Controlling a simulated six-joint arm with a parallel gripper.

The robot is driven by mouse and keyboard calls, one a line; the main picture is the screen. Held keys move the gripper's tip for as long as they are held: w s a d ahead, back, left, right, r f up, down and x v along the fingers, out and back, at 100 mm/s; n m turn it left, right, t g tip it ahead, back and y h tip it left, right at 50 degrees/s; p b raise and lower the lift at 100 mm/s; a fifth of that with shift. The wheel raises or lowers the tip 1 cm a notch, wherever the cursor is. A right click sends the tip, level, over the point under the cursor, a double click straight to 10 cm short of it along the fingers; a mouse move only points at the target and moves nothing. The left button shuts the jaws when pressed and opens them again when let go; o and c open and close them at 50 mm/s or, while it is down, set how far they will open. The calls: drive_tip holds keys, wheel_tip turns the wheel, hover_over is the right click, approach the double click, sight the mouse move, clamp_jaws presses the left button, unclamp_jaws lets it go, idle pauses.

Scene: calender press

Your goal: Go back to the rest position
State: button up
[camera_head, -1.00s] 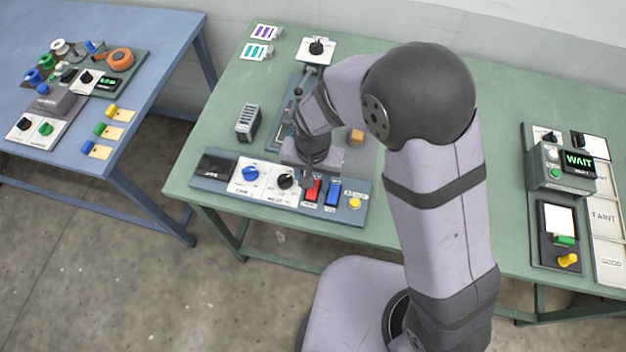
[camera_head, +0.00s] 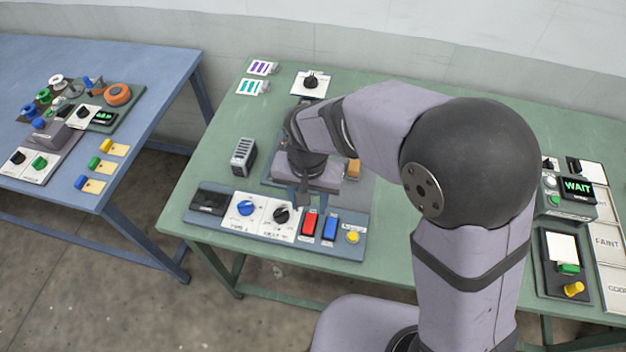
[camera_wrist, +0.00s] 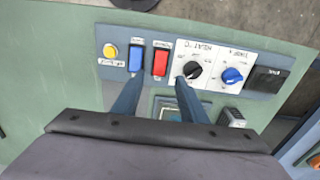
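My gripper (camera_head: 303,194) hangs above the back edge of the front control panel (camera_head: 276,247) on the green table. In the wrist view its two fingers (camera_wrist: 158,84) stand apart with nothing between them. The fingertips show near the red rocker switch (camera_wrist: 160,62), the blue rocker switch (camera_wrist: 136,59) and the black knob (camera_wrist: 192,70). The panel also has a blue knob (camera_head: 245,208) and a yellow button (camera_head: 352,237). My arm covers part of the equipment behind the panel.
A grey slotted block (camera_head: 243,157) stands left of the gripper. A panel with a WAIT display (camera_head: 577,187) stands at the right. The blue table (camera_head: 150,85) is at the left, across a gap.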

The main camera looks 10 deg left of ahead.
drive_tip(key=s+d+f+n, duration=0.1)
drive_tip(key=s+n, duration=0.1)
drive_tip(key=s+d+f+n, duration=0.1)
drive_tip(key=d+n, duration=0.1)
drive_tip(key=s+d+f+n+g+h, duration=0.1)
drive_tip(key=s+n, duration=0.1)
drive_tip(key=n, duration=0.1)
drive_tip(key=shift+s+d, duration=0.3)
drive_tip(key=shift+d, duration=0.1)
drive_tip(key=d+r+m, duration=0.2)
drive_tip(key=d+m, duration=0.1)
drive_tip(key=d, duration=0.7)
drive_tip(key=d+r+m+y, duration=0.1)
drive_tip(key=d+m, duration=0.3)
drive_tip(key=d, duration=0.6)
drive_tip(key=shift+s+d+r+t, duration=0.15)
drive_tip(key=shift+s+r+t, duration=0.2)
drive_tip(key=shift+r, duration=0.4)
drive_tip(key=shift+o, duration=0.6)
